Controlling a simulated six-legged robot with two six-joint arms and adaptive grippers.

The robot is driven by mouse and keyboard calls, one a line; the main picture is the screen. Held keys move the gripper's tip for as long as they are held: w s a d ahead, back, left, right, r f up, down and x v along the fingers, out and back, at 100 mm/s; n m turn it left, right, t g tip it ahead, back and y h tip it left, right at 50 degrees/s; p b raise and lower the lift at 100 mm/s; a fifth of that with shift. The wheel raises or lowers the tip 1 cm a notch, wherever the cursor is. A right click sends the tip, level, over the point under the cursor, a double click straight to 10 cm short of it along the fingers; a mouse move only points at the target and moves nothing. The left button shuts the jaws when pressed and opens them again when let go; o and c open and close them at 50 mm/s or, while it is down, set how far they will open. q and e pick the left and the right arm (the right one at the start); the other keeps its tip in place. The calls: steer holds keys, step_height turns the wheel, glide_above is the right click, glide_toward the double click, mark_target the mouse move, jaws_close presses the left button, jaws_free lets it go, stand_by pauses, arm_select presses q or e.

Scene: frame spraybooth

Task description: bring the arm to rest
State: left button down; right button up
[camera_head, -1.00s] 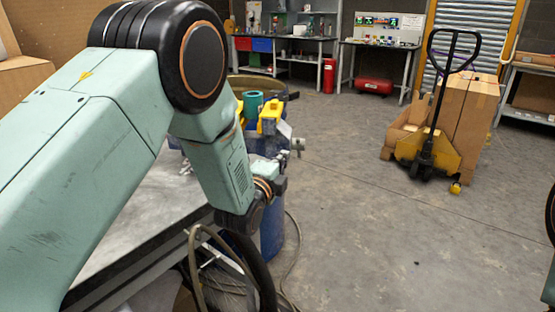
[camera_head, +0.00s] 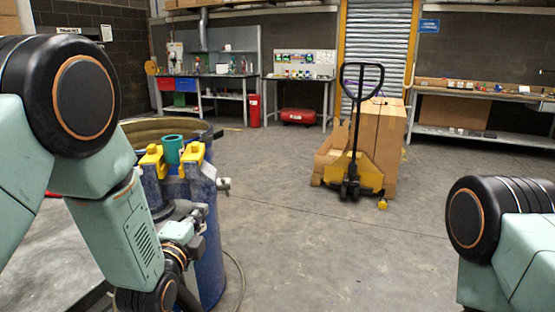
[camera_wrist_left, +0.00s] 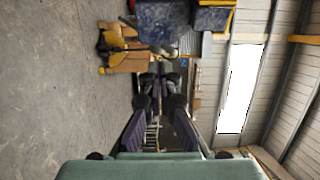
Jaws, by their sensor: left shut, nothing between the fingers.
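My left arm comes in from the left in the head view, its forearm hanging down to the wrist. My left gripper (camera_head: 197,222) is small and partly hidden there, in front of the blue drum (camera_head: 210,262); I cannot tell whether it touches the drum. In the left wrist view the fingers of my left gripper (camera_wrist_left: 160,72) are together with nothing between them. My right arm shows only as a dark round joint and a pale green link at the lower right; its gripper is out of view.
Yellow fittings (camera_head: 153,160) and a teal cylinder (camera_head: 172,149) are at the drum's top. A yellow pallet truck (camera_head: 368,176) with cardboard boxes (camera_head: 386,135) stands beyond. Workbenches (camera_head: 300,78) line the back wall. The concrete floor (camera_head: 310,250) between my arms is clear.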

mark_target(216, 191)
arm_select(q)
steer(key=shift+w+d, duration=0.2)
steer(key=shift+w, duration=1.8)
steer(key=shift+w+d, duration=0.15)
steer(key=shift+w, duration=1.8)
